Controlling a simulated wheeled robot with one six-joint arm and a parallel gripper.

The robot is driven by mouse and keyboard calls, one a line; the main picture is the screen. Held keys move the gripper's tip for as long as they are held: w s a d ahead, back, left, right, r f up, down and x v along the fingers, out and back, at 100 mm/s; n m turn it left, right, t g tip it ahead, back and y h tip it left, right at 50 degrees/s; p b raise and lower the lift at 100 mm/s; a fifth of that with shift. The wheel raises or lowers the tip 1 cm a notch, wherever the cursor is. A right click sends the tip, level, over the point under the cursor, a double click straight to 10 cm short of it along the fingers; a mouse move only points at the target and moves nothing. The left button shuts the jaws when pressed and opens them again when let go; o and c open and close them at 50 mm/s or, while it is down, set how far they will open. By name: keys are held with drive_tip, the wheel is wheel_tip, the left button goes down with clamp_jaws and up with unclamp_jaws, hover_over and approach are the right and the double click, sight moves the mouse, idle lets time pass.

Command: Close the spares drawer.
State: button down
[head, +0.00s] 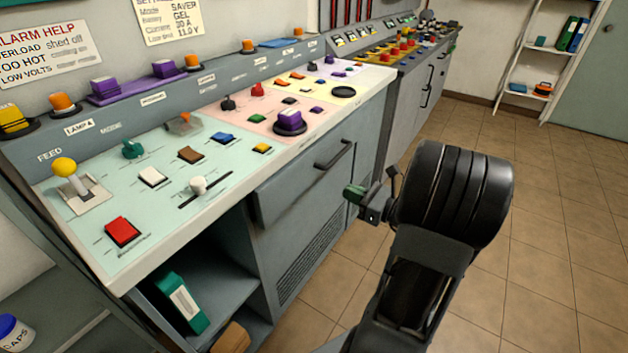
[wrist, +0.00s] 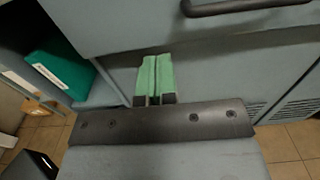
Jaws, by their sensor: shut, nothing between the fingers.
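A grey drawer (head: 300,185) sits under the right part of the sloping console, with a black bar handle (head: 333,155). No name is readable on it. Its front seems to stand out a little from the cabinet below. The drawer front fills the top of the wrist view (wrist: 130,25), with part of the handle (wrist: 245,7) at the upper right. My gripper (head: 352,193) is in front of the cabinet, right of and lower than the handle in the head view. Its green fingers (wrist: 155,72) are together and empty, below the handle's level; whether they touch anything cannot be told.
Left of the drawer is an open shelf bay with a green binder (head: 180,303). A vented panel (head: 312,253) lies below the drawer. The console top (head: 110,262) overhangs with switches and knobs. Tiled floor (head: 560,250) is clear to the right.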

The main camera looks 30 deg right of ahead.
sight(306, 175)
drive_tip(key=b+x, duration=0.2)
drive_tip(key=x, duration=0.9)
drive_tip(key=shift+w+a, duration=0.2)
